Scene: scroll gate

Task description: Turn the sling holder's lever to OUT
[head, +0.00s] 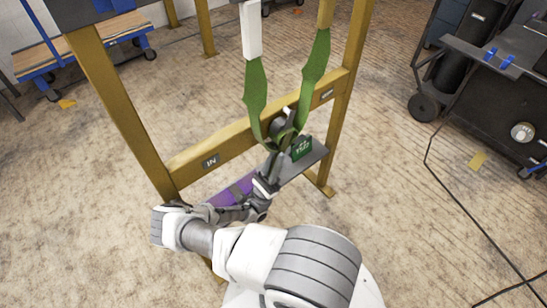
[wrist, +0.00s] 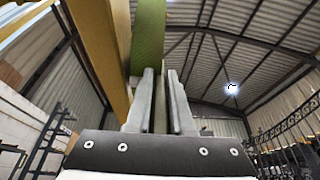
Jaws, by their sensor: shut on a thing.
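A green sling (head: 315,75) hangs in two straps that meet low in front of a yellow frame's crossbar (head: 240,137). The crossbar has an IN label (head: 210,160) at left and another label (head: 327,94) at right, too small to read. A dark grey piece, seemingly the holder's lever (head: 287,117), stands where the straps meet, between the labels. My gripper (head: 279,150) is shut there, seemingly on the lever; the contact is mostly hidden. In the wrist view my gripper (wrist: 160,75) has its fingers close together, with the green strap (wrist: 148,35) just beyond them.
A grey plate (head: 312,163) with a green label and a purple part (head: 232,193) lies beside my gripper. Yellow posts (head: 125,110) rise on both sides. A dark cart (head: 490,85) stands at right, a cable runs over the floor, and a wooden trolley (head: 45,55) stands back left.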

